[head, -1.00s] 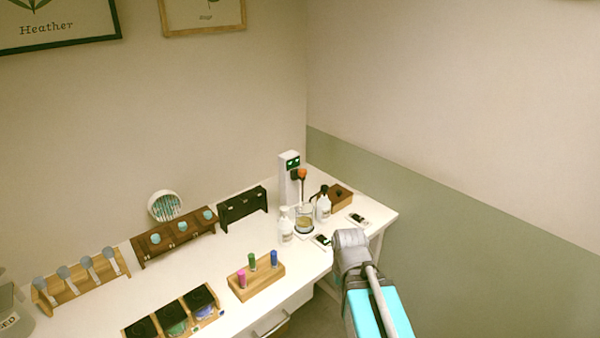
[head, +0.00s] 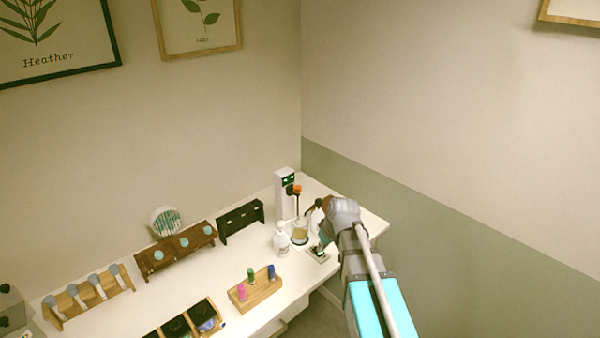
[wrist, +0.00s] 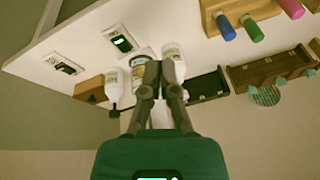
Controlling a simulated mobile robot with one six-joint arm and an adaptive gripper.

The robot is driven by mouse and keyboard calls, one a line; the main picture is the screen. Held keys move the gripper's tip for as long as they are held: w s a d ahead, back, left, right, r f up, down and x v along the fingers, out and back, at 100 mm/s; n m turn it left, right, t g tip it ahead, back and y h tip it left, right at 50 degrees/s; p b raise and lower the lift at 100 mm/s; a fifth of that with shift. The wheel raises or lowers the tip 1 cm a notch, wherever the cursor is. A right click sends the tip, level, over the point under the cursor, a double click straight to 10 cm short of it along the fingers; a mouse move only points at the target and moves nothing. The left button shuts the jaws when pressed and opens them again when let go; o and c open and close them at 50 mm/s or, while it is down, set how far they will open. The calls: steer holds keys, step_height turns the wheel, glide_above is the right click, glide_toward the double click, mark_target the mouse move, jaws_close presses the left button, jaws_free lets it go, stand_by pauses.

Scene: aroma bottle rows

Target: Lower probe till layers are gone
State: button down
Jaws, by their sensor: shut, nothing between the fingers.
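A glass beaker (head: 300,236) with yellowish liquid stands at the foot of a white upright device (head: 281,198) with a small green-lit display. A dark probe with an orange top (head: 297,189) stands over the beaker; its lower end and any layers are too small to make out. A small switch box (head: 318,255) lies in front of the beaker and shows green in the wrist view (wrist: 120,40). My gripper (head: 321,243) is shut and empty, low over this box in the head view. In the wrist view, my fingers (wrist: 160,88) partly cover the beaker (wrist: 138,62).
A white bottle (head: 281,241) stands left of the beaker. A wooden rack with coloured vials (head: 255,289) and other racks fill the table's left part.

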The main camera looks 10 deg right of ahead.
steer(key=w+r+n+t+y+p, duration=0.2)
steer(key=w+r+p, duration=1)
steer(key=w+r, duration=0.6)
steer(key=shift+w+r+n+t+y, duration=0.25)
steer(key=shift+w+n+t, duration=0.55)
steer(key=shift+t, duration=0.4)
steer(key=shift+s+f, duration=0.1)
steer(key=shift+f, duration=0.05)
steer(key=b, duration=0.7)
glide_above(296, 185)
steer(key=s+d, duration=0.1)
steer(key=s, duration=0.1)
steer(key=f, duration=0.7)
steer(key=shift+w+d+f, duration=0.1)
steer(key=shift+d, duration=0.1)
steer(key=shift+f+b, duration=1.8)
steer(key=shift+f, duration=0.1)
